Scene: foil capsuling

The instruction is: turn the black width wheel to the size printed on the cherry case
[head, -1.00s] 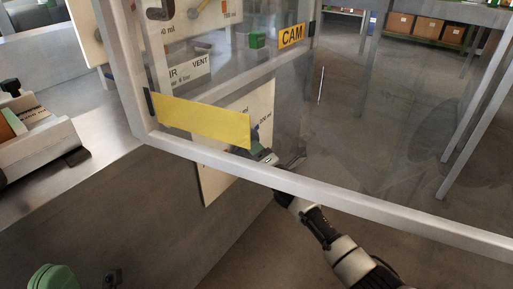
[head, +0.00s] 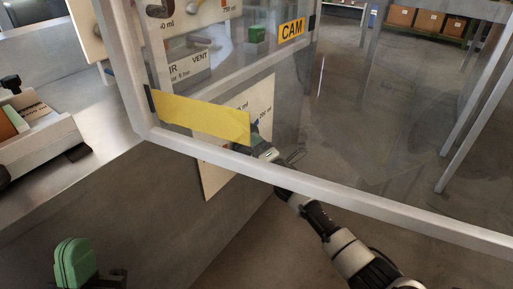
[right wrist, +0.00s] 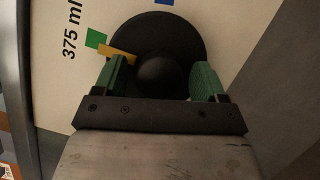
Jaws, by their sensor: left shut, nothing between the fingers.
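The black width wheel (right wrist: 192,35) fills the top middle of the right wrist view, on a pale panel (right wrist: 65,80). Its round black hub (right wrist: 160,75) stands between my right gripper's green fingers (right wrist: 160,80). The fingers are open, with a narrow gap showing on each side of the hub. The wheel's orange pointer (right wrist: 118,53) points left, near a green mark (right wrist: 95,38) beside "375 ml". In the head view my right gripper (head: 268,150) is at the panel, seen through the clear guard. My left gripper (head: 75,262) is shut and empty at lower left. I cannot identify the cherry case.
A grey guard frame (head: 330,188) with clear panes crosses the head view, with a yellow strip (head: 200,118) and a "CAM" label (head: 291,32). A steel bench (head: 95,165) and a pale fixture (head: 45,150) stand left. Cardboard boxes (head: 428,21) sit on a far shelf.

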